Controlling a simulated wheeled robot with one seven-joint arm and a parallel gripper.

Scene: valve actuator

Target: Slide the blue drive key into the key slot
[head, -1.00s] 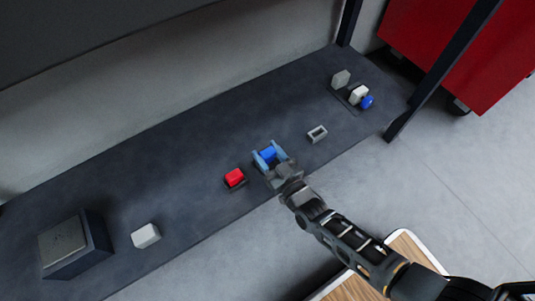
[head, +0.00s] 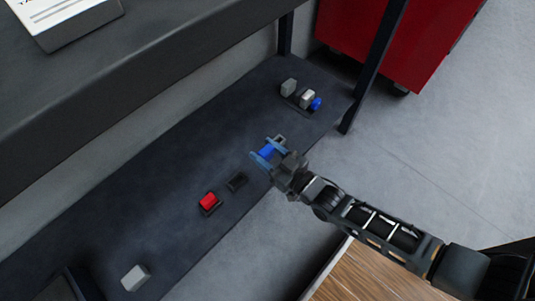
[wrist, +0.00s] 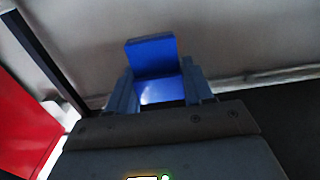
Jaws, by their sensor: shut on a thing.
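My gripper (head: 268,153) is shut on the blue drive key (head: 266,150) and holds it over the dark shelf. In the wrist view the key (wrist: 152,56) stands between the two blue-grey fingers, with its upper part sticking out beyond them. A small grey rectangular frame (head: 280,139), perhaps the key slot, sits just beyond the gripper and is partly hidden by it. I cannot tell whether the key touches it. The slot does not show in the wrist view.
An empty black holder (head: 237,182) and a red block (head: 208,200) lie left of the gripper. A pale block (head: 135,277) lies farther left. A grey block (head: 289,87) and a white part with a blue knob (head: 316,104) stand at the right end, near a dark post (head: 372,65).

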